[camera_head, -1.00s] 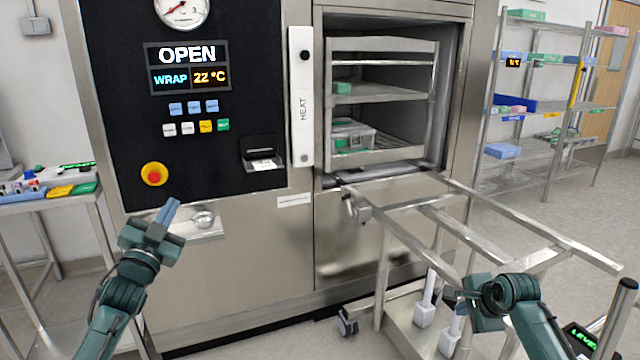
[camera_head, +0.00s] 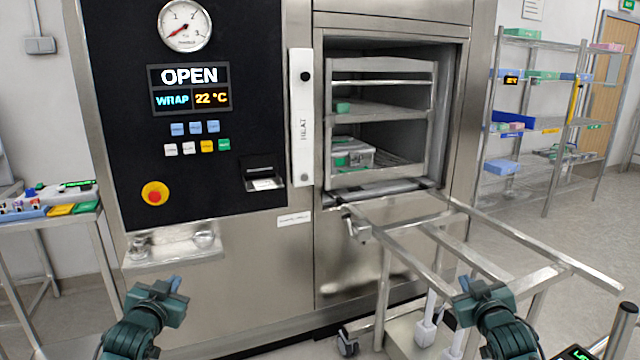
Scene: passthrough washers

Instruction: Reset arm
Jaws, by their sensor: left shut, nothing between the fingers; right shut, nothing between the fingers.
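My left gripper (camera_head: 176,284) is shut and empty, low at the left of the head view, in front of the washer's lower steel panel and below a small steel ledge (camera_head: 172,254). My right gripper (camera_head: 466,284) is shut and empty, low at the right, in front of the steel trolley frame (camera_head: 490,262). Its fingertips are small and partly hidden. Neither gripper appears to touch anything, though the right one overlaps the trolley in the picture.
The washer chamber (camera_head: 385,120) is open, with a rack (camera_head: 330,105) holding a tray of items (camera_head: 352,153). The trolley stands before it with its rails at the chamber mouth. A side table (camera_head: 30,222) is at left, shelving (camera_head: 545,125) at the back right.

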